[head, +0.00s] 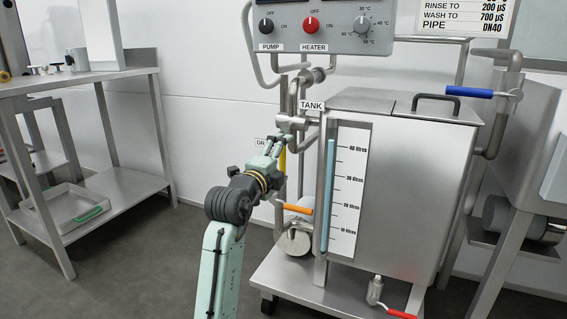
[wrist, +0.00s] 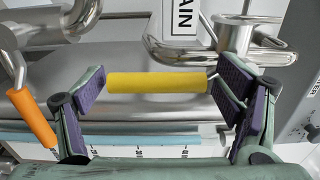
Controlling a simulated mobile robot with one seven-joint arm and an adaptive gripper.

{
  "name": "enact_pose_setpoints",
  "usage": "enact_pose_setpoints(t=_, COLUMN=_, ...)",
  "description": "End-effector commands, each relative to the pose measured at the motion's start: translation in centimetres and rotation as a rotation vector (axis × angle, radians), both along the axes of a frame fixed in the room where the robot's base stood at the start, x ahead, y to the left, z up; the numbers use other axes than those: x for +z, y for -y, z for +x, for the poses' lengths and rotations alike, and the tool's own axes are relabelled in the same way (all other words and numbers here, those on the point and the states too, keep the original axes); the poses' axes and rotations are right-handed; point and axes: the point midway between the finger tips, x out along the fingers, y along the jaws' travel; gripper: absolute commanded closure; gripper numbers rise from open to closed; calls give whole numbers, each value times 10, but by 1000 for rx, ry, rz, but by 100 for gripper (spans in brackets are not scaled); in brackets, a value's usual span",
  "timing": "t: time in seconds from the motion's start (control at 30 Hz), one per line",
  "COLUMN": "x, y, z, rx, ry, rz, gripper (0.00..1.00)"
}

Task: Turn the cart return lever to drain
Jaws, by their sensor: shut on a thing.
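The return lever has a yellow handle (wrist: 158,82) on a thin metal stem. In the head view the yellow handle (head: 282,164) hangs roughly upright below the pipework, partly hidden by my arm. My gripper (head: 281,141) is at the lever, and in the wrist view my gripper (wrist: 165,92) has the yellow handle lengthwise between its purple pads, shut on it. The DRAIN label (wrist: 186,17) is partly cut off there; in the head view the label (head: 260,142) is mostly hidden behind my arm. The TANK label (head: 311,105) is up and right of my gripper.
An orange lever (head: 294,208) sits close below my gripper. The steel tank (head: 400,195) with its level gauge (head: 344,190) stands just right. The control panel (head: 325,27) hangs above. A steel table (head: 115,77) is at left, with open floor before it.

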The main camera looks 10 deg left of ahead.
Motion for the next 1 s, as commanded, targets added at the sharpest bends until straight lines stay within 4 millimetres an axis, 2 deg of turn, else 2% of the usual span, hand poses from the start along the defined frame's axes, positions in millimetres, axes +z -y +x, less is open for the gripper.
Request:
enact_pose_setpoints(t=0.03, x=-4, y=5, z=4, rx=-5, ry=-10, rz=9, gripper=65)
enact_pose_setpoints(t=0.3, x=-4, y=4, z=4, rx=-4, ry=-10, rz=9, gripper=65)
enact_pose_setpoints(t=0.33, x=-4, y=4, z=4, rx=-4, ry=-10, rz=9, gripper=13)
enact_pose_setpoints(t=0.5, x=-3, y=4, z=3, rx=-4, ry=-8, rz=8, gripper=2)
enact_pose_setpoints(t=1.0, x=1, y=2, z=0, rx=-3, ry=3, rz=5, gripper=0)
